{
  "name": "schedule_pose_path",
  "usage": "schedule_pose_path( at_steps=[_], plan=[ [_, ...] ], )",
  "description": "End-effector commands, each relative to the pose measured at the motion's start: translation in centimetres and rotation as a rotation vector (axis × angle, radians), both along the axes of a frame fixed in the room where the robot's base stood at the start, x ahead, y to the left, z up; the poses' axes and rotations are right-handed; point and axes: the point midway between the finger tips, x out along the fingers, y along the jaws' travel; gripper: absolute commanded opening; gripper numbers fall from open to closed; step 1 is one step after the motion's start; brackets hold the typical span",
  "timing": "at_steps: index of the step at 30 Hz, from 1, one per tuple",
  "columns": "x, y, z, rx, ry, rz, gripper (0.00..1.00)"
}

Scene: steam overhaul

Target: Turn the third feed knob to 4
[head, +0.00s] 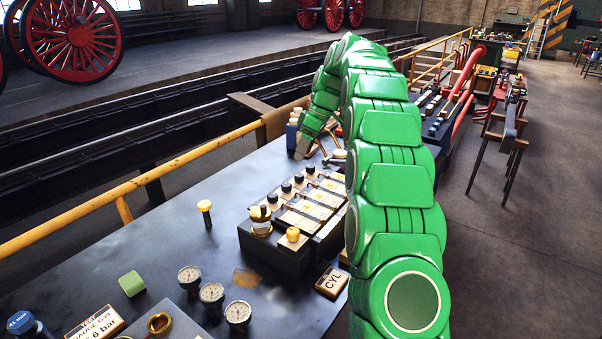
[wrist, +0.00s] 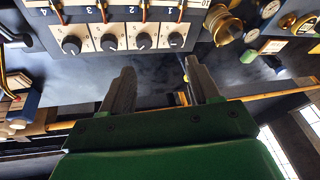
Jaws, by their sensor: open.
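A row of several black feed knobs sits on pale plates along a dark panel block on the bench. The third feed knob (wrist: 108,42) is black and round with a light pointer mark; its dial numbers are too small to read. In the head view it (head: 298,178) is third from the brass fitting. The printed numbers 4, 3, 2, 1 run left to right in the wrist view. My gripper (wrist: 159,72) is open and empty, its fingers apart from the knobs. In the head view my gripper (head: 304,150) is beyond the row, its tips small and partly unclear.
Several gauges (head: 212,294), a green block (head: 131,284) and a yellow-topped post (head: 205,212) are on the bench. A yellow rail (head: 165,173) runs behind.

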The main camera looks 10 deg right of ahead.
Motion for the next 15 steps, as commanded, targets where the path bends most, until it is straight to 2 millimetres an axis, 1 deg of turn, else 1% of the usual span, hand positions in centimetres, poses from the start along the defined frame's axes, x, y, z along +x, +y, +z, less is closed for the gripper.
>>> schedule_pose_path(
  at_steps=[1, 3, 6, 8, 10, 15],
  plan=[
    [0.9, -0.3, -0.6, 0.003, -0.009, 0.016, 0.61],
    [2.0, -0.6, -1.0, 0.005, -0.031, 0.044, 0.61],
    [3.4, -1.2, -2.1, 0.008, -0.054, 0.086, 0.61],
    [4.2, -1.5, -2.5, 0.009, -0.071, 0.110, 0.61],
    [5.1, -1.8, -3.4, 0.011, -0.083, 0.141, 0.61],
    [6.9, -2.7, -5.0, 0.009, -0.124, 0.207, 0.61]
  ],
)
